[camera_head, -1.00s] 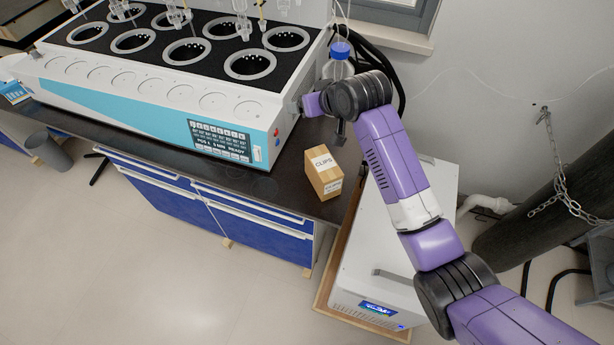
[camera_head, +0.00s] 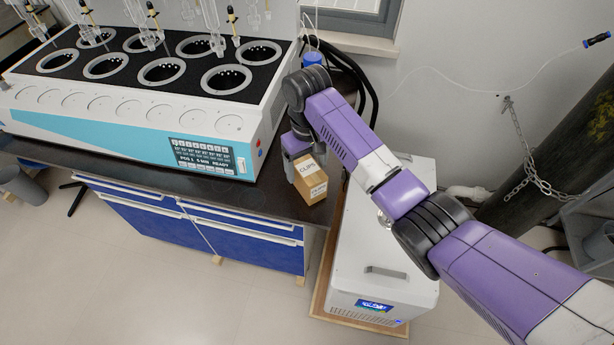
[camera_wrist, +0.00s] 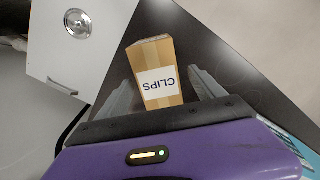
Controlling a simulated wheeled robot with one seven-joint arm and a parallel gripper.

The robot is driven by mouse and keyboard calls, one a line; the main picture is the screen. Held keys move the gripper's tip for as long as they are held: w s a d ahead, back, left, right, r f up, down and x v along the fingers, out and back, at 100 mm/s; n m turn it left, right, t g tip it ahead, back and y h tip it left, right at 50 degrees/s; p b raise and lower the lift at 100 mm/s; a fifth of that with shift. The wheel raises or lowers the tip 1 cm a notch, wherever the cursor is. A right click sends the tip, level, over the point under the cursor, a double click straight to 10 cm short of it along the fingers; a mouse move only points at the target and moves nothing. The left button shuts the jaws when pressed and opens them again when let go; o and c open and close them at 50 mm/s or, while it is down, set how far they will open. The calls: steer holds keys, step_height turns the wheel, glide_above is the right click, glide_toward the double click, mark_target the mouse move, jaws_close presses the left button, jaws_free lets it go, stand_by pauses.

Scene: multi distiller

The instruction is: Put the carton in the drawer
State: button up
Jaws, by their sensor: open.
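The carton (camera_head: 309,180) is a small brown box with white labels reading CLIPS. It stands on the dark bench top near the right front corner. In the wrist view the carton (camera_wrist: 157,72) lies between the two fingers of my gripper (camera_wrist: 162,95), which is open. In the head view my gripper (camera_head: 296,160) is at the carton's left and back side, with its fingers partly hidden. Blue drawers (camera_head: 245,236) with pale handles sit under the bench top, and they look shut.
The large white and blue distiller (camera_head: 130,120) fills the bench to the left. A white unit with a small screen (camera_head: 380,270) stands on the floor right of the bench. A blue-capped bottle (camera_head: 312,60) is behind my arm. The floor before the drawers (camera_head: 130,290) is clear.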

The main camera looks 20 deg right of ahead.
step_height(320, 180, down, 4)
steer(key=shift+f, duration=0.1)
steer(key=shift+c, duration=0.5)
steer(key=c, duration=1.6)
steer(key=shift+r, duration=0.25)
